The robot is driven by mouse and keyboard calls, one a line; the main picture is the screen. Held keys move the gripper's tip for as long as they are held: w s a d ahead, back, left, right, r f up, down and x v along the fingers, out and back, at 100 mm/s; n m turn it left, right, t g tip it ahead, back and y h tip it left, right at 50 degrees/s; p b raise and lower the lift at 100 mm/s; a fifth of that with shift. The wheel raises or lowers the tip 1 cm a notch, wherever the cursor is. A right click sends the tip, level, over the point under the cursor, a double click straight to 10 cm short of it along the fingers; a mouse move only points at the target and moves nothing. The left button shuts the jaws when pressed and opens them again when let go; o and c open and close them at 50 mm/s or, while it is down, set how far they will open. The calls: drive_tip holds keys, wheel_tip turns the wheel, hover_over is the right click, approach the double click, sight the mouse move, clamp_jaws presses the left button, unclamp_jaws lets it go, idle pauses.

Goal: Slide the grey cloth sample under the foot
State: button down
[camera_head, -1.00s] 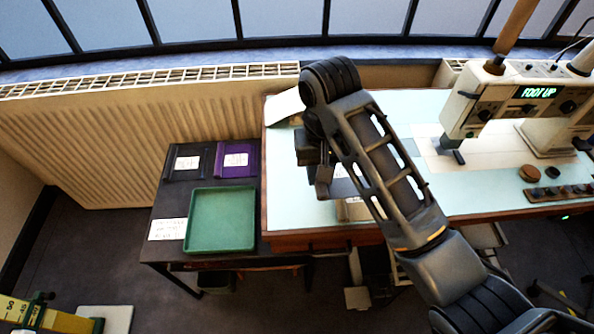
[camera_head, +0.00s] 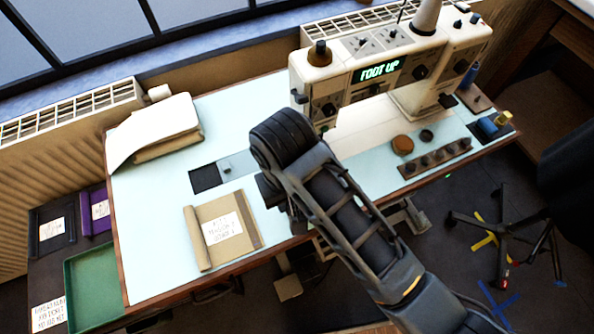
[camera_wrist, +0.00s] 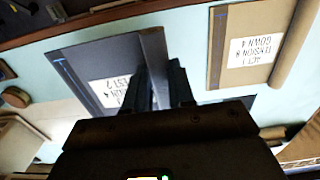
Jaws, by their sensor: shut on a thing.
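The grey cloth sample (camera_wrist: 85,65) lies on the pale blue table top in the wrist view, with a white label and an upright grey fold along one side. My gripper (camera_wrist: 160,88) is shut on that fold. In the head view my arm hides the sample, and the gripper (camera_head: 272,190) is seen only from behind, over the front half of the table. The cream sewing machine (camera_head: 325,105) stands to the right and beyond my gripper, its display reading "FOOT UP". The foot itself cannot be made out.
A labelled tan sample (camera_head: 222,230) with a rolled edge lies left of my gripper. A dark patch (camera_head: 205,178) with a grey-blue piece and a cream stack (camera_head: 160,130) lie farther back. A brown disc (camera_head: 402,145) and a knob strip (camera_head: 435,158) sit at the right.

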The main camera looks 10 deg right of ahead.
drive_tip(key=shift+d, duration=0.3)
drive_tip(key=shift+w+d+f, duration=0.1)
drive_tip(key=shift+d+f, duration=0.1)
drive_tip(key=shift+f, duration=2.65)
drive_tip(key=shift+w+a+f+b, duration=0.1)
drive_tip(key=shift+w+a+b, duration=0.1)
drive_tip(key=shift+w+b, duration=0.45)
drive_tip(key=shift+w+a+r+b, duration=0.1)
drive_tip(key=shift+w+a+b, duration=0.25)
drive_tip(key=shift+w, duration=0.6)
drive_tip(key=shift+w+a+f+b, duration=0.1)
drive_tip(key=shift+w+b, duration=0.45)
drive_tip(key=shift+w, duration=0.25)
drive_tip(key=shift+w+a, duration=0.15)
drive_tip(key=shift+w, duration=0.55)
drive_tip(key=shift+w+a, duration=0.15)
drive_tip(key=shift+w, duration=0.55)
drive_tip(key=c, duration=0.9)
unclamp_jaws()
